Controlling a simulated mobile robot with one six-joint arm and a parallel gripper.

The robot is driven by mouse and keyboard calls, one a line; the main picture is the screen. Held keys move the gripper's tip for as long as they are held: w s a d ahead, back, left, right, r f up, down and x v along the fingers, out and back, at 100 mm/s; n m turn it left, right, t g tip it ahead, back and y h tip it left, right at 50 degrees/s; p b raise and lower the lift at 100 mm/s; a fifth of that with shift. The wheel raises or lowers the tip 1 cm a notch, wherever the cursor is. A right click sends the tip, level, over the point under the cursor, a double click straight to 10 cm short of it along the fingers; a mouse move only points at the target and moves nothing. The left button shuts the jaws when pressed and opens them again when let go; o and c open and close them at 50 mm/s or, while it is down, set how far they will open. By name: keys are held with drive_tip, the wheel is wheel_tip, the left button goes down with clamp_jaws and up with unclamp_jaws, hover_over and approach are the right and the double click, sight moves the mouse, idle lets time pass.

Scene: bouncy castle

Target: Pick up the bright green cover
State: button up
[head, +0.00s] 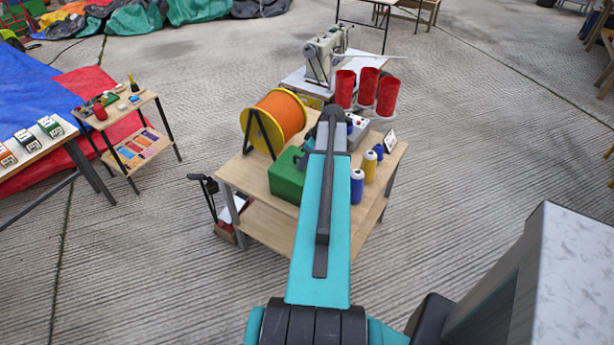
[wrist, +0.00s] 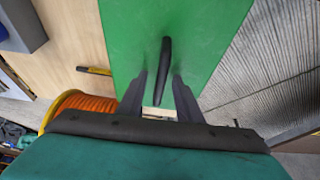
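The bright green cover (wrist: 215,35) fills the upper middle of the wrist view. A black bar-shaped handle (wrist: 165,50) stands on it. My gripper (wrist: 160,76) is open, with one dark finger on each side of the handle and a visible gap to it on both sides. I cannot tell how deep the fingers reach along the handle. In the head view the green cover (head: 286,178) shows as a boxy green shape on the wooden table, left of my teal arm. My arm partly hides it, and the fingers are not clear there.
The wooden table (head: 245,175) also bears an orange spool (head: 279,118), a blue thread cone (head: 357,187) and a yellow one (head: 370,166). Behind are red cups (head: 387,96) and a sewing machine (head: 325,55). Open concrete floor surrounds the table.

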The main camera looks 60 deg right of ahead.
clamp_jaws()
idle(1.4)
